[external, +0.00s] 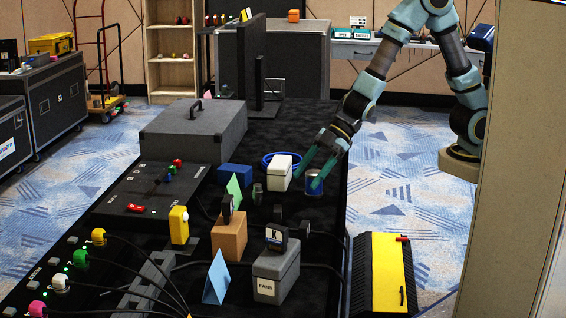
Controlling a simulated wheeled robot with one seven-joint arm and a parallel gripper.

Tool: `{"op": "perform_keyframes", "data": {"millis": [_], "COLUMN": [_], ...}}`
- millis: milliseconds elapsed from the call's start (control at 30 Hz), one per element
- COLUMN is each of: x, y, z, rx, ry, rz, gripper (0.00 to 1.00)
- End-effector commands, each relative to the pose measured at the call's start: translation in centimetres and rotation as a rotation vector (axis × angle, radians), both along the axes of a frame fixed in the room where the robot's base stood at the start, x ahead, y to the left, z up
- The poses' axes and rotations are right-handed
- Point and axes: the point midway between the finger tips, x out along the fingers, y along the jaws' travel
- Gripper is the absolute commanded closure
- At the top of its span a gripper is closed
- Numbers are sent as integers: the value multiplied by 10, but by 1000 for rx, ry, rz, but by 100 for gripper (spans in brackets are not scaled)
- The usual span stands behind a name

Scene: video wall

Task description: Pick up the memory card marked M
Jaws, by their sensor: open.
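I cannot make out a letter M on anything in the external view. A small dark upright piece with a pale patch (276,238) is on the grey box labelled FANS (277,275); it may be a card, but its marking is too small to read. Another small dark upright piece (227,208) is on the tan box (229,236). I see nothing held between the fingers.
The table (305,112) also bears a large grey case (193,133), a black panel (150,197), a yellow block (179,225), a blue block (235,177), green (235,190) and light-blue (217,279) folded cards, and cables. A yellow-black case (384,275) stands right of the table.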

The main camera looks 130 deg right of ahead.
Motion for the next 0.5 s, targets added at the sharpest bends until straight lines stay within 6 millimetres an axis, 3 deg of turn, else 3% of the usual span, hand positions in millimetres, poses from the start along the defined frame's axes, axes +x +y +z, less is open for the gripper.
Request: {"op": "perform_keyframes", "data": {"millis": [33,167,333,500], "x": [11,23,5,-14], "y": [-12,-21,-18,-14], "z": [-22,-48,-73,-81], "rx": [13,94,251,352], "ry": [-53,-185,-274,-301], "rz": [56,253,464,567], "gripper": [38,38,38,38]}}
